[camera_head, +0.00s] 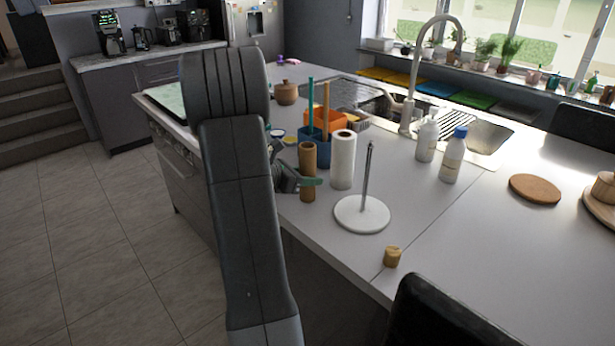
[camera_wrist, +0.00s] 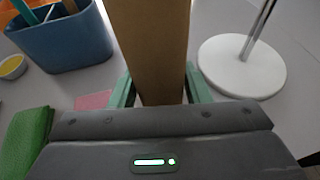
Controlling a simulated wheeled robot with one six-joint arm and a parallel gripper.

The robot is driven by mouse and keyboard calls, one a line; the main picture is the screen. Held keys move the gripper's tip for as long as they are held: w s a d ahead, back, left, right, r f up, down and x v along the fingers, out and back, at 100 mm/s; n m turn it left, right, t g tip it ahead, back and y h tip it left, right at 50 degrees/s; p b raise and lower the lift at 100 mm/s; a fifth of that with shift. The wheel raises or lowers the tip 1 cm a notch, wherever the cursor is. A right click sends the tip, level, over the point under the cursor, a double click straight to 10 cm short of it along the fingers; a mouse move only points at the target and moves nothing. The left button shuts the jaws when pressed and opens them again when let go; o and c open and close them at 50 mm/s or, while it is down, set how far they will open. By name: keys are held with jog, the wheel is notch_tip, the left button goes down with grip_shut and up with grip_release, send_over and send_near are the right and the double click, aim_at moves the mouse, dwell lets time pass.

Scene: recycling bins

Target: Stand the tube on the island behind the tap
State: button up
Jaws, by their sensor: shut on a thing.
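The brown cardboard tube (camera_head: 308,170) is upright at the near left edge of the island (camera_head: 352,258). My gripper (camera_head: 308,182) is shut on the tube, with its green fingers on either side of it. In the wrist view the tube (camera_wrist: 150,50) stands between the two fingertips (camera_wrist: 155,88). I cannot tell whether its foot touches the counter. The tap (camera_head: 410,75) is a tall curved one beside the sink, farther back on the island. The counter behind the tap is partly hidden.
A white paper roll (camera_head: 343,160) stands right beside the tube, with a white roll holder (camera_head: 362,213) to its right. A blue caddy (camera_head: 316,150) is behind. Two bottles (camera_head: 427,138) (camera_head: 453,155) stand before the tap. The right counter has free room around a cork mat (camera_head: 535,188).

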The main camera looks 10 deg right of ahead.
jog(key=shift+f, duration=0.1)
jog(key=shift+f, duration=0.15)
jog(key=o, duration=0.8)
jog(key=shift+r, duration=0.35)
jog(key=v, duration=1.2)
jog(key=shift+f, duration=0.1)
